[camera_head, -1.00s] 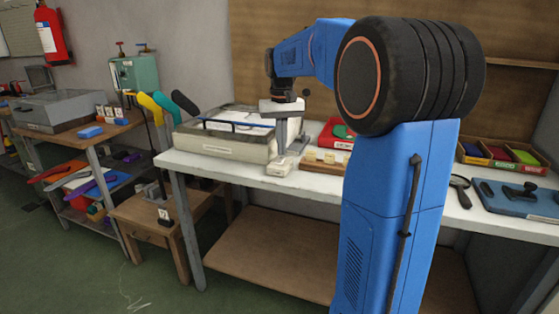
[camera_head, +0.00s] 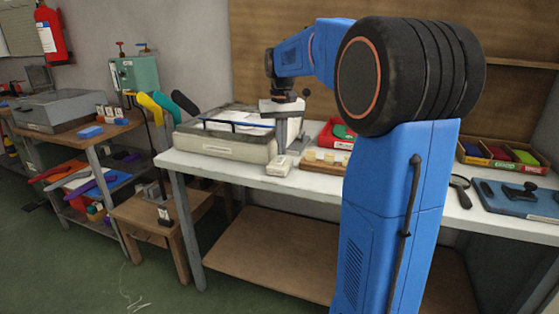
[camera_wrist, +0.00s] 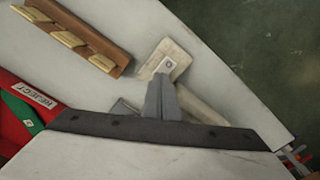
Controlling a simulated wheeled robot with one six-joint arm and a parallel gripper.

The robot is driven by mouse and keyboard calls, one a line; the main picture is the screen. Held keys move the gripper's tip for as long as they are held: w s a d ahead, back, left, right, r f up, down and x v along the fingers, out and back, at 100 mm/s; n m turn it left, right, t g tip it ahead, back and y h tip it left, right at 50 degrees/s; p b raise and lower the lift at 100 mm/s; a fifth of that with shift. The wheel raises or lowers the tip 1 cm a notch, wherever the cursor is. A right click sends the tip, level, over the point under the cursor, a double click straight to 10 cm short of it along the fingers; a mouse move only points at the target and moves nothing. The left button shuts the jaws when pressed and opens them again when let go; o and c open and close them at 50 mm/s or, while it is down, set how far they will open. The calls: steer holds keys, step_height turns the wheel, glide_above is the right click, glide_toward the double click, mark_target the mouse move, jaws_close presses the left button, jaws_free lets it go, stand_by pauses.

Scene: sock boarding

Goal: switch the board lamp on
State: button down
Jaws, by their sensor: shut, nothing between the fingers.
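A small cream box (camera_head: 278,168) lies near the front edge of the white table, just right of the large cream tray-like unit. In the wrist view the cream box (camera_wrist: 173,57) bears a pale square with a dark mark, and looks like a switch. My gripper (camera_wrist: 160,78) is shut and empty. Its tips appear over the near end of the box, just short of the square. I cannot tell whether they touch. In the head view my gripper (camera_head: 281,148) points down just behind the box. I cannot make out a lamp or whether it is lit.
A wooden rack with several pale blocks (camera_head: 325,159) stands right of the box, with a red REJECT tray (camera_wrist: 14,122) behind it. The large cream unit (camera_head: 222,148) is close on the left. The table's front edge is near; bare tabletop lies around the box.

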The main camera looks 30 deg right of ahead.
mark_target(281, 159)
steer(key=shift+f, duration=0.75)
stand_by(0.5)
steer(key=shift+r, duration=0.15)
step_height(281, 159, up, 7)
stand_by(0.9)
stand_by(0.5)
steer(key=s+a+f+n+t, duration=0.1)
steer(key=s+a+f, duration=0.2)
steer(key=s+a, duration=0.35)
steer(key=s+a+f+n+t, duration=0.1)
steer(key=s+a+f, duration=0.25)
steer(key=s, duration=0.65)
steer(key=s+a+f+n+t, duration=0.1)
steer(key=s+a+f, duration=0.2)
steer(key=s+f, duration=0.3)
steer(key=s+a+f+n+t, duration=0.1)
steer(key=s+a+f, duration=0.1)
steer(key=s+f, duration=0.3)
steer(key=s, duration=0.2)
steer(key=shift+s+a+f+t, duration=0.35)
steer(key=shift+a+f+t, duration=0.05)
